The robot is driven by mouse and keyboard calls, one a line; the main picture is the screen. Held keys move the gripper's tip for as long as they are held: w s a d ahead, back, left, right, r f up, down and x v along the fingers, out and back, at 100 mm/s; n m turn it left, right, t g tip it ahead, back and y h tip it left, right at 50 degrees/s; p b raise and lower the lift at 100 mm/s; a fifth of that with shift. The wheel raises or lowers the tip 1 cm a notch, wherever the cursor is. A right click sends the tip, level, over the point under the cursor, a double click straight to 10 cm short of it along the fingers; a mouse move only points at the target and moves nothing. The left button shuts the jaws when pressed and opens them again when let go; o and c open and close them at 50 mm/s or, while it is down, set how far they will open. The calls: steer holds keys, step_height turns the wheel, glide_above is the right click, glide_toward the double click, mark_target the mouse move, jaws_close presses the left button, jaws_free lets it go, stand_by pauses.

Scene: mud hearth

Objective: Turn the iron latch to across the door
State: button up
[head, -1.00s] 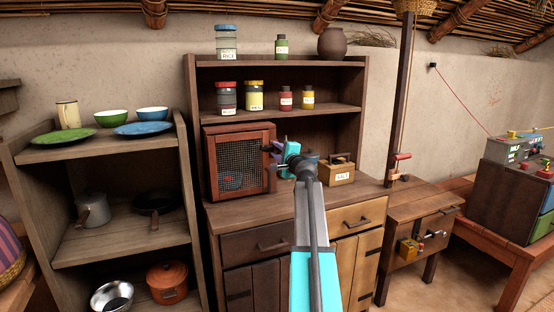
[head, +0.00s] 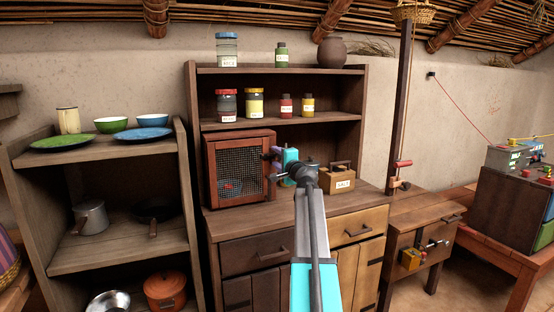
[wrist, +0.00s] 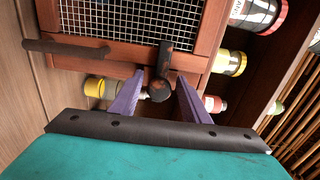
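The iron latch (wrist: 163,62) is a dark bar with a round, rust-marked end, at the edge of the cabinet's mesh door (wrist: 120,18). In the wrist view the bar points from its round end toward the mesh and overlaps the door frame. My gripper (wrist: 160,77) is open, with one purple finger on each side of the latch and small gaps visible. In the head view the red-brown cabinet (head: 211,172) stands on the counter, and my gripper (head: 270,165) is at its right front edge. There my gripper hides the latch.
A dark handle (wrist: 65,47) is on the door, left of the latch in the wrist view. A wooden salt box (head: 343,180) stands right of my gripper. Jars (head: 254,104) line the shelf above. The counter front (head: 240,222) is clear.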

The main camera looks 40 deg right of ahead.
steer(key=shift+s, duration=0.15)
steer(key=v, duration=1.3)
steer(key=shift+s, duration=0.3)
stand_by(0.3)
steer(key=shift+s+a+f, duration=0.1)
steer(key=shift+a, duration=0.05)
stand_by(0.5)
